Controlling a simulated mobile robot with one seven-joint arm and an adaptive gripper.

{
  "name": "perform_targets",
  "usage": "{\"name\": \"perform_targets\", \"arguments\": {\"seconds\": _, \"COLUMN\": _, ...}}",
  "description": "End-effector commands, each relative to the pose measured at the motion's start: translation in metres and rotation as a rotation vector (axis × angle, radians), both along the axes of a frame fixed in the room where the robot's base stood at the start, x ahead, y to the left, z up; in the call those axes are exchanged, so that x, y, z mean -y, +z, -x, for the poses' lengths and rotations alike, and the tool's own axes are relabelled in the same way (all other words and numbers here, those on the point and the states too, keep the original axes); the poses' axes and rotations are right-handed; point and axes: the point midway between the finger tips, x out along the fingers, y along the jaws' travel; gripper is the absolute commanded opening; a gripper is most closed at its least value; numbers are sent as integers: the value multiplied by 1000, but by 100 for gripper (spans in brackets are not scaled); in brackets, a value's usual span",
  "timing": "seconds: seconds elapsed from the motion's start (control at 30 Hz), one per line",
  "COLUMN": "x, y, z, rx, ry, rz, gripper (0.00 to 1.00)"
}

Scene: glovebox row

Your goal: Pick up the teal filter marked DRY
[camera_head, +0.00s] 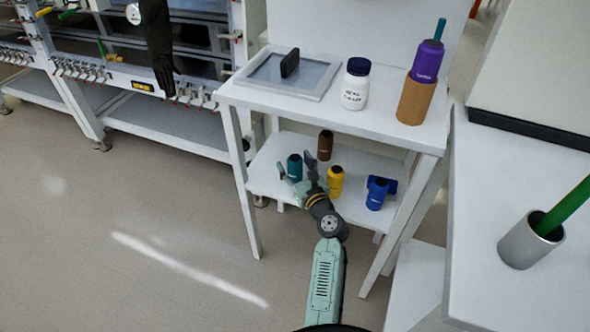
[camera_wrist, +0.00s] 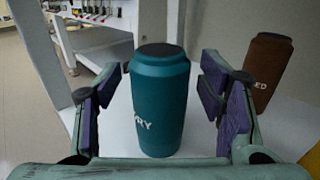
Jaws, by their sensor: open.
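The teal filter (camera_wrist: 160,105) stands upright on the lower shelf, with "RY" of its white marking readable in the wrist view. In the head view the teal filter (camera_head: 294,167) is at the shelf's left part. My gripper (camera_wrist: 163,100) is open, with one purple-padded finger on each side of the filter. Gaps show between the pads and the filter, so it is not held. In the head view my gripper (camera_head: 307,178) reaches in over the shelf just in front of the filter.
A brown filter (camera_wrist: 269,68) stands close behind the right finger. A yellow filter (camera_head: 335,182) and a blue one (camera_head: 376,193) stand further right on the lower shelf (camera_head: 262,178). The table top (camera_head: 300,108) above holds a white jar (camera_head: 355,85). Table legs flank the shelf.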

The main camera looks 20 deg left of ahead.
Motion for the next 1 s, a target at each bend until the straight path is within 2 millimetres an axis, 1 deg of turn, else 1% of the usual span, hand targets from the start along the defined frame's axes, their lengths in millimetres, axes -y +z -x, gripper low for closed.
{"name": "perform_targets", "arguments": {"seconds": 0.2, "x": -1, "y": 0, "z": 0, "rx": 0, "ry": 0, "rz": 0, "gripper": 63}}
{"name": "perform_targets", "arguments": {"seconds": 1.0, "x": 0, "y": 0, "z": 0, "rx": 1, "ry": 0, "rz": 1, "gripper": 9}}
